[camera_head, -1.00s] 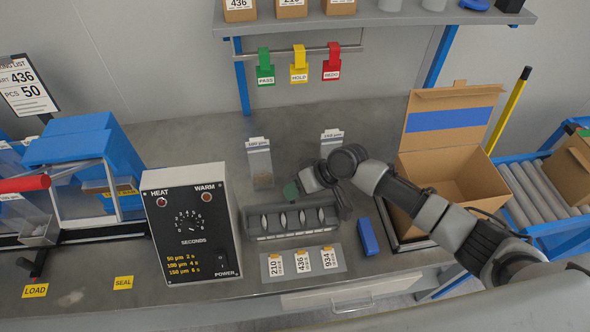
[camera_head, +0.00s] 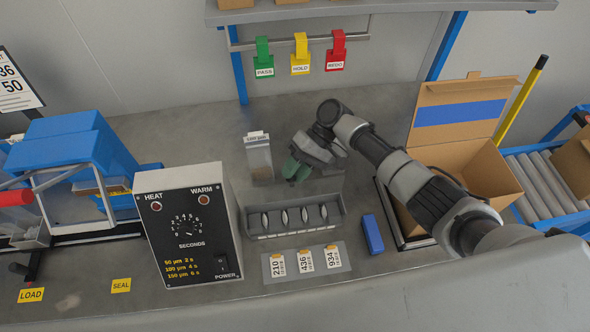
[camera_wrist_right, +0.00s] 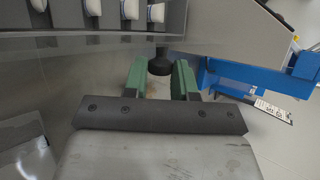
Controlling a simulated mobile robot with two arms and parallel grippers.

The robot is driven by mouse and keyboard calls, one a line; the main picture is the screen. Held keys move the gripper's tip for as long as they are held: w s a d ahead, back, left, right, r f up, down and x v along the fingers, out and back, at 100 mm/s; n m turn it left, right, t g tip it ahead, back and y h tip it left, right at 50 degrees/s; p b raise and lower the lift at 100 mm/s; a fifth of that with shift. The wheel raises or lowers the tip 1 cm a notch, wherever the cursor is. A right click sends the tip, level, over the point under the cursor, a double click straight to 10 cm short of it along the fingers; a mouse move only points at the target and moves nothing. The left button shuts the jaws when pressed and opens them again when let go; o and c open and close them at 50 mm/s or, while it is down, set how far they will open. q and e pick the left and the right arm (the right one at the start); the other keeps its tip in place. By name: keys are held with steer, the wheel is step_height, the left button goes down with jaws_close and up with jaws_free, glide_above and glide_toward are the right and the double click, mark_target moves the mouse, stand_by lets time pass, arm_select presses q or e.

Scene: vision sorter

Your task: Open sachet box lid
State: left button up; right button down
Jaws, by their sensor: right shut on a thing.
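A long grey slotted box (camera_head: 295,222) with several white pieces in its slots stands on the bench; I cannot tell whether it is the sachet box, and I make out no clear lid on it. My right gripper (camera_head: 296,168) is just behind this box, pointing down. Its green fingers are closed on a black knob (camera_wrist_right: 160,66), which shows between them in the wrist view, close to the slotted box (camera_wrist_right: 110,32). What the knob belongs to is unclear. A clear labelled bin (camera_head: 259,160) stands left of the gripper. My left gripper is not in view.
A timer unit (camera_head: 188,228) stands left of the slotted box. A blue block (camera_head: 372,234) and a label plate (camera_head: 305,263) lie in front. An open cardboard box (camera_head: 470,170) stands to the right, and a blue sealing machine (camera_head: 70,150) to the left.

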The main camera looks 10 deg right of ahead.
steer(key=shift+w+f, duration=0.1)
stand_by(0.3)
steer(key=c, duration=0.9)
jaws_free()
steer(key=b+v, duration=0.2)
steer(key=v, duration=0.9)
steer(key=shift+w+f+b, duration=0.2)
steer(key=shift+b, duration=0.2)
